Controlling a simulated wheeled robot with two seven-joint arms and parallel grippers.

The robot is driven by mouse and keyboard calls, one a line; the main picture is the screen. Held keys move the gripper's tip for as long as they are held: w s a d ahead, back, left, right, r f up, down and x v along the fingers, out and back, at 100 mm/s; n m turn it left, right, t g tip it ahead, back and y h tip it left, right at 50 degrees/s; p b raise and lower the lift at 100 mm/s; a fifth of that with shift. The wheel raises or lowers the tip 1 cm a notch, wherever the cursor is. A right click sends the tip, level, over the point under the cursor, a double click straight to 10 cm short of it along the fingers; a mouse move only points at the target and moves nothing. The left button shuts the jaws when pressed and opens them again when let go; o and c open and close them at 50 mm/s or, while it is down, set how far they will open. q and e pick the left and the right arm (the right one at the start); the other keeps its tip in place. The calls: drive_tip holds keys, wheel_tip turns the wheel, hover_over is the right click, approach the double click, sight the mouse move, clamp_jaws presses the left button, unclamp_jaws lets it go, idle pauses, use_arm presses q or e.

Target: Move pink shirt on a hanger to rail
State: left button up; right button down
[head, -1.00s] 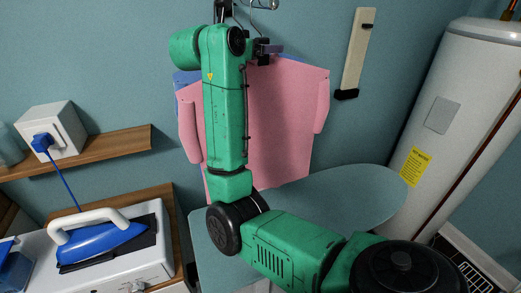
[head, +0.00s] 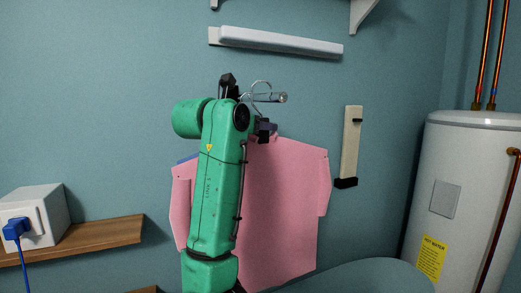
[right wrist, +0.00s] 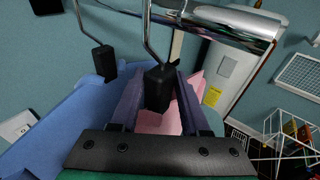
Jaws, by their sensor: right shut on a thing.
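The pink shirt (head: 285,215) hangs upright against the teal wall in the head view, partly hidden by my right arm. My right gripper (head: 264,131) is at its collar. In the right wrist view, the gripper (right wrist: 155,108) is shut on the black block (right wrist: 158,88) of a hanger, with pink cloth (right wrist: 160,123) below. A wire rises from this block towards the chrome rail (right wrist: 225,24). The rail (head: 272,97) also shows in the head view beside a wire hook loop. I cannot tell whether the hook is around the rail. My left gripper is out of view.
A blue shirt (right wrist: 60,128) hangs close on the left, below a second black block (right wrist: 104,60). Above are a pale wall shelf (head: 280,42) and bracket. A beige wall strip (head: 351,145) and white water heater (head: 455,190) stand to the right.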

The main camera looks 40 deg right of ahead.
drive_tip(key=shift+s+a+r, duration=0.35)
drive_tip(key=shift+s+a, duration=0.05)
drive_tip(key=shift+s, duration=0.05)
drive_tip(key=a, duration=0.1)
drive_tip(key=w+a+p, duration=0.1)
drive_tip(key=a, duration=0.1)
drive_tip(key=w+a, duration=0.1)
drive_tip(key=shift+a, duration=0.15)
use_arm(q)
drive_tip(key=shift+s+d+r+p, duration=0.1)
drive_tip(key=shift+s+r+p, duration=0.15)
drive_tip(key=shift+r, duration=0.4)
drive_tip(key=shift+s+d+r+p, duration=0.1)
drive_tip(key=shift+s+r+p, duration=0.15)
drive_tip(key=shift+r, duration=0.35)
use_arm(e)
drive_tip(key=shift+w+a+f, duration=0.1)
drive_tip(key=shift+w+a, duration=0.05)
drive_tip(key=shift+a, duration=1)
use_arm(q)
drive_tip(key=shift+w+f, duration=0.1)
use_arm(e)
drive_tip(key=shift+f, duration=0.1)
